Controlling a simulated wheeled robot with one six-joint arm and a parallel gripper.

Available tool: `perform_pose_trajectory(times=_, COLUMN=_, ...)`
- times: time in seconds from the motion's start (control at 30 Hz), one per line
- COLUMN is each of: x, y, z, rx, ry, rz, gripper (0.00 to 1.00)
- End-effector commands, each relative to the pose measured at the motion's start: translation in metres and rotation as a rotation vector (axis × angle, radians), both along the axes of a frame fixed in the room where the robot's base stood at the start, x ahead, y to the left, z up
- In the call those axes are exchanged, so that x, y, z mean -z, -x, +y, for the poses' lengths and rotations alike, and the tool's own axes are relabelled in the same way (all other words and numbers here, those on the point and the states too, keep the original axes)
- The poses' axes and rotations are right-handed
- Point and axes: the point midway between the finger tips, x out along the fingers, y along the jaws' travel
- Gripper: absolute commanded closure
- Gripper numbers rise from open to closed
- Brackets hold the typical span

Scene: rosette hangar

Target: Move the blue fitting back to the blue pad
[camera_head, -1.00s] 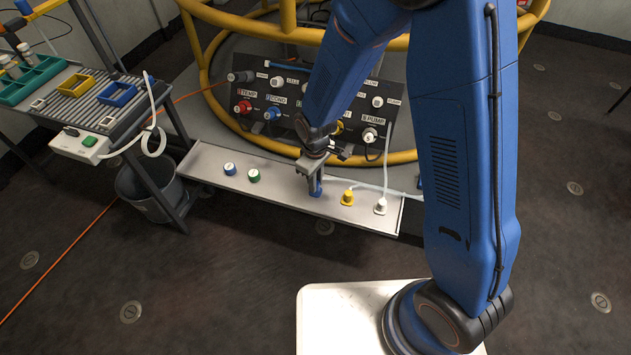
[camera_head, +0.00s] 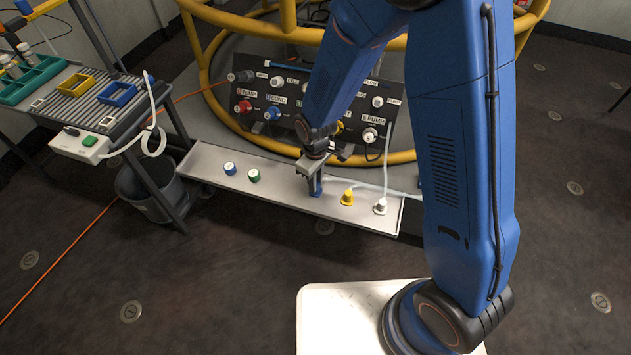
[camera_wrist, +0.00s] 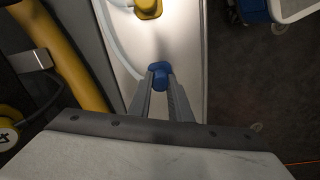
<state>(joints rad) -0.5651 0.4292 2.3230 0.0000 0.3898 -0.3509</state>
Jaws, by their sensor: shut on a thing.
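The blue fitting (camera_wrist: 160,83) is between the fingertips of my gripper (camera_wrist: 160,88) in the wrist view, low over the pale shelf (camera_wrist: 187,50). A flat blue patch, seemingly the blue pad (camera_wrist: 157,67), shows right at the fitting. I cannot tell whether the fitting touches it. In the head view my gripper (camera_head: 314,180) points down at the shelf (camera_head: 285,190), shut on the fitting, which its fingers mostly hide. A little blue shows at the fingertips there.
On the shelf, a yellow fitting (camera_head: 347,197) and a white fitting (camera_head: 380,206) stand close on the right. A labelled panel (camera_head: 270,100) and yellow rail (camera_head: 215,100) stand behind. A pale hose runs close by.

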Motion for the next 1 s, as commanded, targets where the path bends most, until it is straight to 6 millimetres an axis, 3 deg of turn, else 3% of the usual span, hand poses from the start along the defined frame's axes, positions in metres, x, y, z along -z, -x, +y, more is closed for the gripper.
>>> perform_pose_trajectory(times=0.73, x=0.0015, y=-0.0001, z=0.0001, rx=0.0, ry=0.0, rz=0.0, gripper=1.0)
perform_pose_trajectory(times=0.77, x=0.0015, y=-0.0001, z=0.0001, rx=0.0, ry=0.0, rz=0.0, gripper=0.75)
perform_pose_trajectory(times=0.83, x=0.0015, y=-0.0001, z=0.0001, rx=0.0, ry=0.0, rz=0.0, gripper=0.6)
perform_pose_trajectory(times=1.0, x=0.0015, y=-0.0001, z=0.0001, rx=0.0, ry=-0.001, rz=-0.001, gripper=0.6)
